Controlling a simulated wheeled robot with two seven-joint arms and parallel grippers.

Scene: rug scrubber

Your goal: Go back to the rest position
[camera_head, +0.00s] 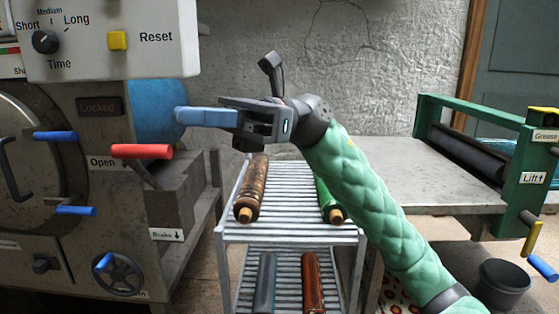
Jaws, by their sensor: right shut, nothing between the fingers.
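My right gripper (180,116) is in the upper middle of the head view. Its blue fingers point left and are shut with nothing between them. My right arm, in a quilted green sleeve, comes in from the lower right. The gripper is above and behind the red lever handle (141,151) in the picture, in front of a blue rounded surface (156,108). It appears apart from the lever. I cannot judge the depth between them exactly. My left gripper is not in view.
The machine (100,205) with knobs and blue handles fills the left. A slatted metal rack (290,235) holding several rolls stands in the middle, under my arm. A green-framed roller press (480,150) and a dark bucket (503,285) are at right.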

